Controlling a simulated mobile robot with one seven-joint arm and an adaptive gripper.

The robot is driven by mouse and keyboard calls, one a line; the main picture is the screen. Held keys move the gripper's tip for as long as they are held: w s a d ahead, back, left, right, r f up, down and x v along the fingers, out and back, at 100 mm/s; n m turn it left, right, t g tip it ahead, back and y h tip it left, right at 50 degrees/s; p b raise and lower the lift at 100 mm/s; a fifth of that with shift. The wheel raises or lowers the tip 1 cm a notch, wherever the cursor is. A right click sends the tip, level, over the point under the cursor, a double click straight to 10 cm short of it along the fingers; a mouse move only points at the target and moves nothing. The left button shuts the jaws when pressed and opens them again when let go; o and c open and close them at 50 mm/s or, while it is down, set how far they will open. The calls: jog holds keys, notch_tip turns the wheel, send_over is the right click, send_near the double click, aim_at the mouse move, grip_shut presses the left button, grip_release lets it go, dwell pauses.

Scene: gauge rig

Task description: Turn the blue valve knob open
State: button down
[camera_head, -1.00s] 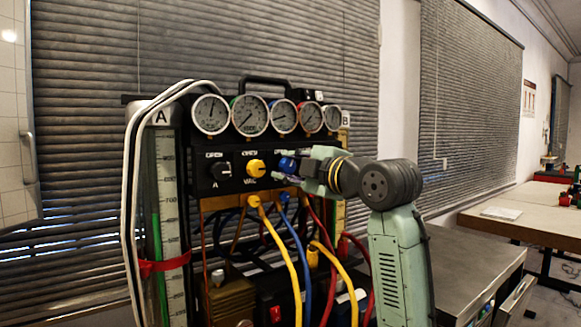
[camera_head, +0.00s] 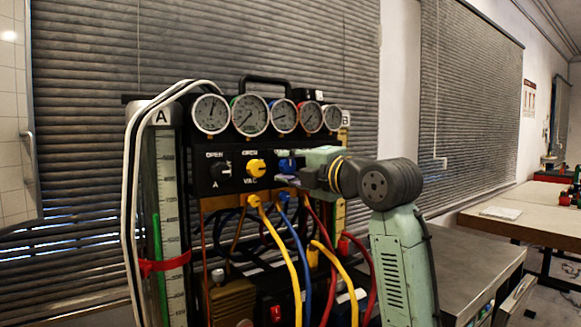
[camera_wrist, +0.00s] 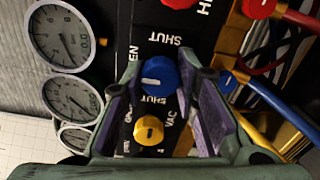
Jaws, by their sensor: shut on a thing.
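The blue valve knob (camera_head: 286,164) is on the black panel below the gauges, right of the yellow knob (camera_head: 255,167). In the wrist view, the blue knob (camera_wrist: 158,74) sits between my two fingers. A white mark on its face lies roughly crosswise in that picture, pointing toward the gauge side. My gripper (camera_head: 292,174) reaches in from the right and is shut on the blue knob. It also shows in the wrist view (camera_wrist: 168,84), with a finger on each side of the knob. In the head view the gripper partly hides the knob.
Several round gauges (camera_head: 248,115) stand above the panel. A black knob (camera_head: 220,171) is at its left. Yellow and blue hoses (camera_head: 296,235) hang just below. A grey-topped bench (camera_head: 470,265) stands at the right.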

jog(key=c, duration=1.2)
grip_release()
jog(key=shift+c, duration=0.2)
jog(key=shift+s+d, duration=0.1)
jog(key=v, duration=1.1)
jog(key=shift+s+d, duration=0.2)
jog(key=shift+s, duration=0.15)
